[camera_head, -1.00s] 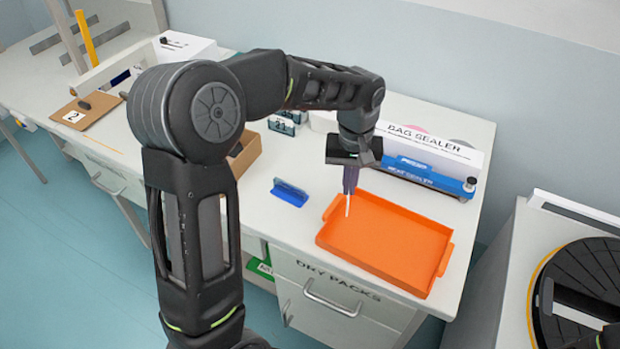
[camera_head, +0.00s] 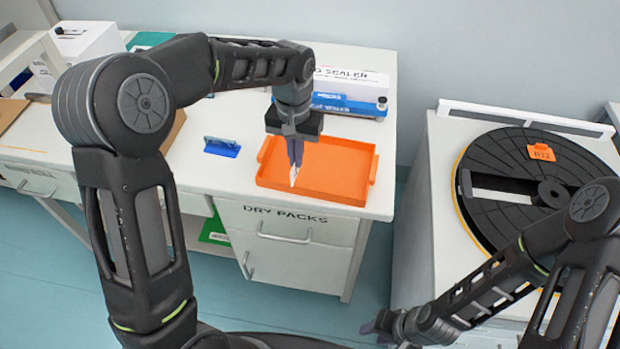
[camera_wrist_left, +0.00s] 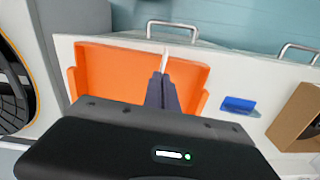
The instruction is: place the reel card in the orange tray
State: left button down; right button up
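The orange tray (camera_head: 340,162) sits on the white bench top; it also shows in the left wrist view (camera_wrist_left: 100,72). My left gripper (camera_head: 294,165) is over the tray, fingers pointing down. It is shut on a thin white card (camera_head: 293,177), seen almost edge-on, which I take as the reel card. The card also shows between the fingertips in the left wrist view (camera_wrist_left: 165,60). I cannot tell whether the card touches the tray floor. My right gripper (camera_head: 378,326) is low at the bottom of the head view, off the bench; its finger opening is unclear.
A blue holder (camera_head: 221,147) stands left of the tray, and a blue and white bag sealer (camera_head: 350,92) behind it. To the right, a black reel (camera_head: 500,155) with an orange R12 tag (camera_head: 541,152) lies on a separate cabinet. A gap separates bench and cabinet.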

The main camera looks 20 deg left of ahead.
aim_at(318, 162)
jog(key=k, duration=0.4)
jog(key=z, duration=2.25)
jog(key=k+j, duration=0.2)
jog(key=j, duration=0.2)
jog(key=k+j, duration=0.2)
jog(key=j, duration=0.2)
jog(key=k+j, duration=0.2)
jog(key=j, duration=0.2)
jog(key=k+j, duration=0.2)
jog(key=j, duration=0.2)
jog(key=k+j, duration=0.2)
jog(key=j, duration=0.2)
